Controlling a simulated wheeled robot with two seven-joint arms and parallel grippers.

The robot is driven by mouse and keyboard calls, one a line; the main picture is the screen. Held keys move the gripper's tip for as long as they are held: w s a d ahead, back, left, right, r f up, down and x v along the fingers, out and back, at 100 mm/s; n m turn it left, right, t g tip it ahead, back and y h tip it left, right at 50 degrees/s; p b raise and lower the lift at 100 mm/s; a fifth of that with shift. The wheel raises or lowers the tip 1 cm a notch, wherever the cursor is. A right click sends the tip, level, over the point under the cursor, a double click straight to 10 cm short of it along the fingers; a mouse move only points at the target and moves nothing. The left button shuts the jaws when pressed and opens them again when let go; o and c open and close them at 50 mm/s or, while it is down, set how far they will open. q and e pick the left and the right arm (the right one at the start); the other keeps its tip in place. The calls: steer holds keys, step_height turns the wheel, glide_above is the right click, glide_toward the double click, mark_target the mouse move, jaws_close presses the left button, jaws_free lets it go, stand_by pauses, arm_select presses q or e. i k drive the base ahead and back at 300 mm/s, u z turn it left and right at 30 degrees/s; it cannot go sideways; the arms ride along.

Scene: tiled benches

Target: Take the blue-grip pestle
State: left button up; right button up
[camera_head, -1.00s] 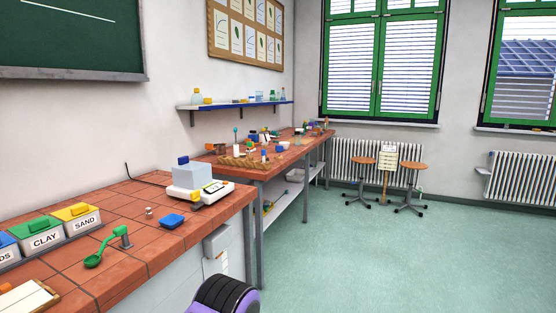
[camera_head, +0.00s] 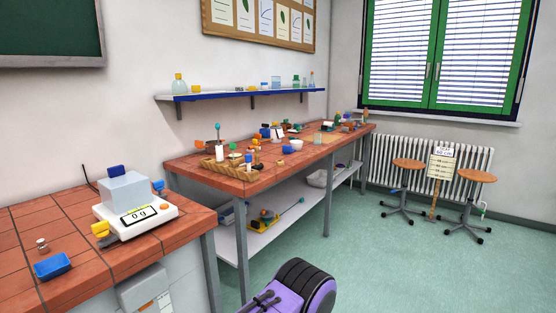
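I cannot pick out the blue-grip pestle for certain; the items on the far bench (camera_head: 205,172) are small. A thin upright stick with a blue-green top (camera_head: 218,127) stands near the bench's left end. A small white upright piece with a blue part (camera_head: 249,161) is by the wicker tray (camera_head: 212,165). A white bowl (camera_head: 297,145) is farther back, with a blue item (camera_head: 288,150) near it. Neither of my grippers is clearly visible; a purple and black part of my own body shows at the bottom.
The near bench (camera_head: 185,235) holds a scale (camera_head: 140,218) reading 0 g, a blue dish (camera_head: 52,266) and a small metal weight (camera_head: 42,245). A lower shelf (camera_head: 262,245) carries a yellow item (camera_head: 264,222). Two stools (camera_head: 408,164) stand by the radiator. The floor on the right is clear.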

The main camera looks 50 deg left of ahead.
mark_target(248, 158)
steer(key=u, duration=0.2)
steer(key=i, duration=1.35)
steer(key=u, duration=1.25)
steer(key=i, duration=0.85)
steer(key=u, duration=1)
